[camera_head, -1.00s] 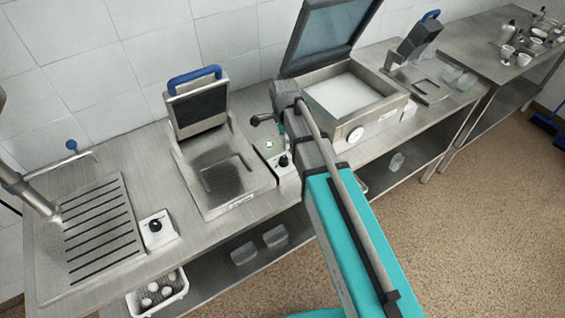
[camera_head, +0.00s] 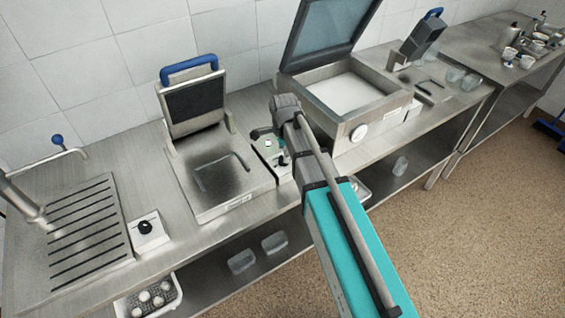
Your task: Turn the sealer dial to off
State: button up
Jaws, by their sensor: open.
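The chamber sealer (camera_head: 345,118) stands open in the middle right of the head view, with its glass lid tilted up and a white bed inside. A round pale dial (camera_head: 359,133) sits on its front face; its setting is too small to read. My arm runs up from the bottom to a grey joint just left of the sealer. I see no contact with the dial.
A hinged press with a blue handle (camera_head: 188,68) stands left of my arm. A small unit with a black knob (camera_head: 283,160) lies between them. Another black-knob box (camera_head: 147,228) is beside the slotted drain plate (camera_head: 85,232). Containers sit on the lower shelf.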

jog(key=shift+f+b, duration=1.2)
jog(key=shift+f, duration=0.3)
jog(key=shift+a, duration=0.1)
grip_shut()
